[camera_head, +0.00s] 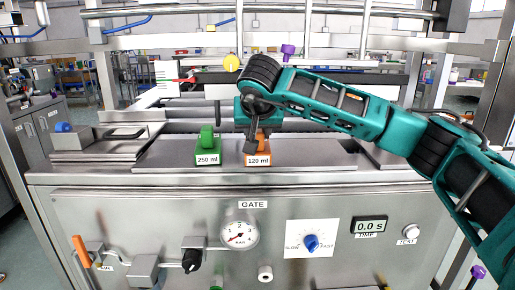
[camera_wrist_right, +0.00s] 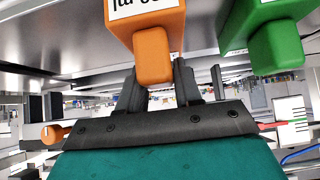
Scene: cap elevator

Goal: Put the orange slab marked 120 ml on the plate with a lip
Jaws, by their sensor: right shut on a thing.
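The orange slab marked 120 ml (camera_head: 258,159) stands upright on the steel ledge in the head view, its white label facing me. My right gripper (camera_head: 254,137) reaches down over it from the right and is shut on its upper grip part. In the right wrist view, the slab (camera_wrist_right: 153,60) shows upside down with its narrow grip between the two dark fingers (camera_wrist_right: 158,82). The fingers partly hide the slab's top in the head view. A flat metal plate (camera_head: 95,152) with a raised edge lies at the left; I cannot tell for certain that it is the plate with a lip. My left gripper is not in view.
A green slab marked 250 ml (camera_head: 208,150) stands close to the left of the orange one; it also shows in the wrist view (camera_wrist_right: 270,40). A blue ball (camera_head: 63,127) sits at the far left. The gate panel (camera_head: 170,215) with gauge and knobs drops below the ledge.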

